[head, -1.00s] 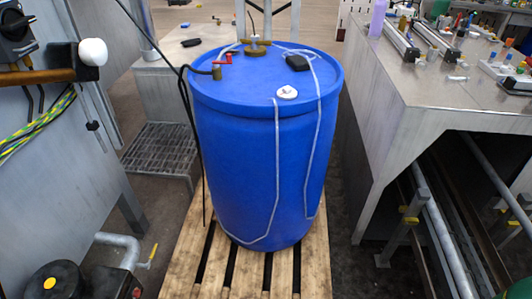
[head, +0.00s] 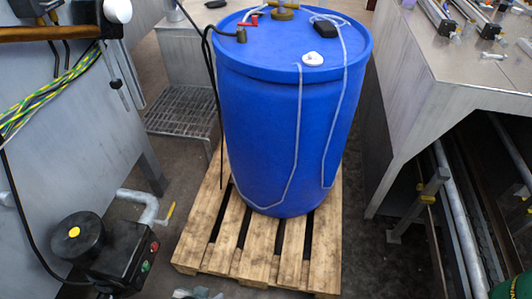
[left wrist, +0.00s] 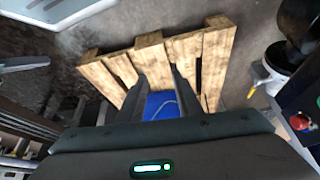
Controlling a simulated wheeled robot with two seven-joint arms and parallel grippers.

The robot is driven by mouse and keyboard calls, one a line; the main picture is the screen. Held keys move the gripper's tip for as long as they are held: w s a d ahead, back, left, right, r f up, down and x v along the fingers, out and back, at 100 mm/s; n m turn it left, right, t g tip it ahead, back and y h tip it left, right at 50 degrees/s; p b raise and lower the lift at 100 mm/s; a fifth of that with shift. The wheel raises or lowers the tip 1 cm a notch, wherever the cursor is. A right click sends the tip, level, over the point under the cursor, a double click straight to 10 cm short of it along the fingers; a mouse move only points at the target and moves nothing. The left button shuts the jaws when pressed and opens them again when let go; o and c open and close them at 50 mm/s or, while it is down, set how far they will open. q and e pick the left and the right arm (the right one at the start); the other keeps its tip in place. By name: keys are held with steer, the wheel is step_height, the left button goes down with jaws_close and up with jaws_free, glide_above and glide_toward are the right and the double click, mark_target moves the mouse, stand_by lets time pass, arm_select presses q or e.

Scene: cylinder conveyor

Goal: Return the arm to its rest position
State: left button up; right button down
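My left gripper (head: 196,293) shows only as a small grey part at the bottom edge of the head view, in front of the pallet. In the left wrist view its two dark fingers (left wrist: 157,84) stand apart with nothing held between them. The wooden pallet and a patch of blue drum show beyond the fingers. My right gripper is not in view.
A blue drum (head: 285,120) with a hose stands on a wooden pallet (head: 240,245). A grey metal bench (head: 425,75) is on the right. A grey cabinet (head: 75,145) and a black pump-like unit (head: 105,250) are on the left.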

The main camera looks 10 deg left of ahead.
arm_select(q)
steer(key=s+d+f+t, duration=0.1)
steer(key=f, duration=0.8)
steer(key=s+d+f+t+h, duration=0.1)
steer(key=s+d+f, duration=0.1)
steer(key=f, duration=0.8)
steer(key=shift+d+f, duration=0.15)
steer(key=shift+d, duration=0.1)
